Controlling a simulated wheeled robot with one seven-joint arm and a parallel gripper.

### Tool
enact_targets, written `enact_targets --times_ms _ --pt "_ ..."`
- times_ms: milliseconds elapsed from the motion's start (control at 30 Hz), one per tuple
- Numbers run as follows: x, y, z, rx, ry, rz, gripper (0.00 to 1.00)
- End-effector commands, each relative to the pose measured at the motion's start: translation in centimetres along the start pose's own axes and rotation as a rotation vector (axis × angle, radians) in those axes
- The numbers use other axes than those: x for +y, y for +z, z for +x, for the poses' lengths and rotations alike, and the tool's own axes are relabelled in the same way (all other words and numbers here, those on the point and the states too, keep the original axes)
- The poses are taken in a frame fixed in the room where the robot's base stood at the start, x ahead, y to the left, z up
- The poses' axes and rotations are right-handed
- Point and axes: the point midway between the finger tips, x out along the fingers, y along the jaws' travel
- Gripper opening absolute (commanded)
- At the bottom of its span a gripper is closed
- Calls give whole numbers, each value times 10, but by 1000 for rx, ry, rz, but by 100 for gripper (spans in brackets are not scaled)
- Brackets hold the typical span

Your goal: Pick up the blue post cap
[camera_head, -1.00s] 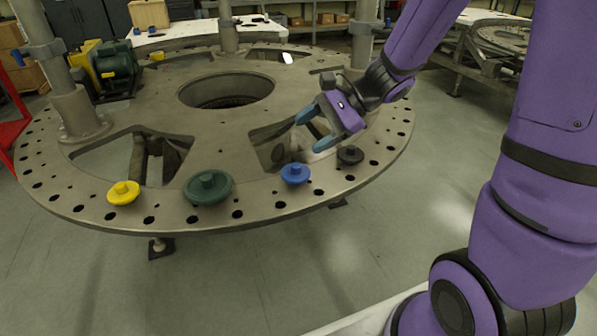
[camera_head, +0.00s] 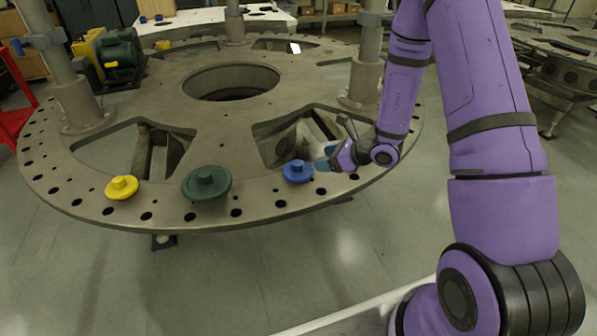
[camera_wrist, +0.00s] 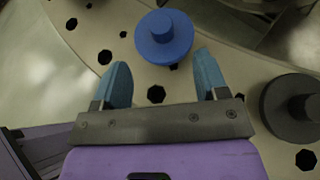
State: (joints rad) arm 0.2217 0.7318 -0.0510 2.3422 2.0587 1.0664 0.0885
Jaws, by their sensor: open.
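The blue post cap (camera_head: 297,172) sits on the rim of the round metal turret plate (camera_head: 222,130). It is a round disc with a raised knob. My gripper (camera_head: 322,162) is just right of it, low over the plate. In the wrist view the blue cap (camera_wrist: 164,36) lies beyond the fingertips, roughly centred on the gap between them. My gripper's two blue-grey fingers (camera_wrist: 162,70) are spread apart with nothing between them. I cannot tell the exact height of the fingers over the plate.
A dark green cap (camera_head: 206,185) and a yellow cap (camera_head: 121,187) sit farther left on the rim. A black cap (camera_wrist: 292,108) is close to my gripper's right in the wrist view. Holes line the rim, and upright posts (camera_head: 366,80) stand on the plate.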

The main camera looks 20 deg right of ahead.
Motion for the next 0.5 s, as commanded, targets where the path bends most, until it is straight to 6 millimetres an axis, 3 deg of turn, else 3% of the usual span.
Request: enact_targets --times_ms 200,500 --pt "1 1 31 -1 4 -3 67" --pt "1 0 48 -1 4 -3 67"
